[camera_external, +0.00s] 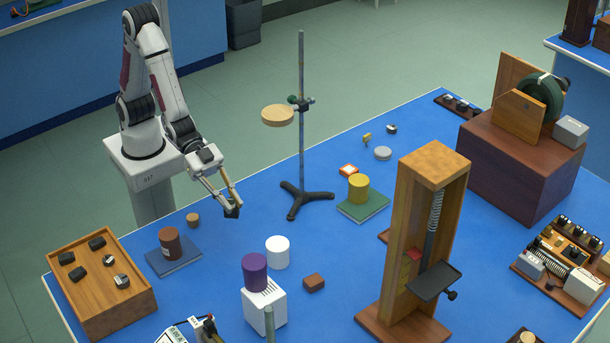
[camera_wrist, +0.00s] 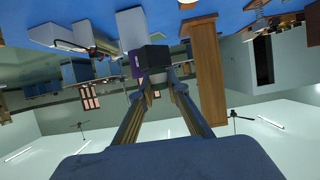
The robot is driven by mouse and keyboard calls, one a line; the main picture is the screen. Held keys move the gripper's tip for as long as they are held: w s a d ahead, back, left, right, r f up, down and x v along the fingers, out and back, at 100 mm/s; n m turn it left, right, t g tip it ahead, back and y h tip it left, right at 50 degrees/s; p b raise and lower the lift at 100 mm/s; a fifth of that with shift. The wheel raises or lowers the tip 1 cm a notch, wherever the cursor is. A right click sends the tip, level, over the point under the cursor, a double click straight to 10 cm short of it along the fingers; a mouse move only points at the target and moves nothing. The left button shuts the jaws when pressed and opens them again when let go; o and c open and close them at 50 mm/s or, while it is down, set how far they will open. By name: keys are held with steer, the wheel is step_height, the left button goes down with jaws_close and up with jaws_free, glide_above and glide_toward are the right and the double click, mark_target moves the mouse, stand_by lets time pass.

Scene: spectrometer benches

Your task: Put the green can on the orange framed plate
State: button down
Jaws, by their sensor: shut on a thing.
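My gripper (camera_external: 232,205) is in the air left of the black stand, fingers pointing down to the right. It is shut on a small dark block at its fingertips. In the wrist view the dark block (camera_wrist: 156,55) sits between the fingertips, with a purple can (camera_wrist: 136,64) beyond it. I cannot make out a green can in either view; a yellow can (camera_external: 358,187) stands on a green plate (camera_external: 364,210).
The tall black stand (camera_external: 302,130) with a round wooden disc is between my gripper and the orange framed plate. A tall wooden frame (camera_external: 430,210) stands to the right. A white can (camera_external: 277,251), a brown can (camera_external: 169,242) and a wooden tray (camera_external: 110,310) are nearer the front.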

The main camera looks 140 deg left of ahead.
steer(key=s+a+f+n+g+y, duration=0.25)
steer(key=s+a+y, duration=0.2)
steer(key=a, duration=0.65)
steer(key=s+a+f+n+g+y, duration=0.1)
steer(key=s+a+n+y, duration=0.4)
steer(key=a, duration=0.6)
steer(key=s+a+f+n+g+y, duration=0.1)
steer(key=s+a+f+n+g, duration=0.15)
steer(key=s+a, duration=0.65)
steer(key=n+g+y, duration=0.2)
steer(key=n, duration=0.1)
glide_above(350, 169)
steer(key=shift+r, duration=0.3)
steer(key=shift+f, duration=0.1)
steer(key=shift+f, duration=3.05)
steer(key=shift+f, duration=1.85)
steer(key=shift+f, duration=0.15)
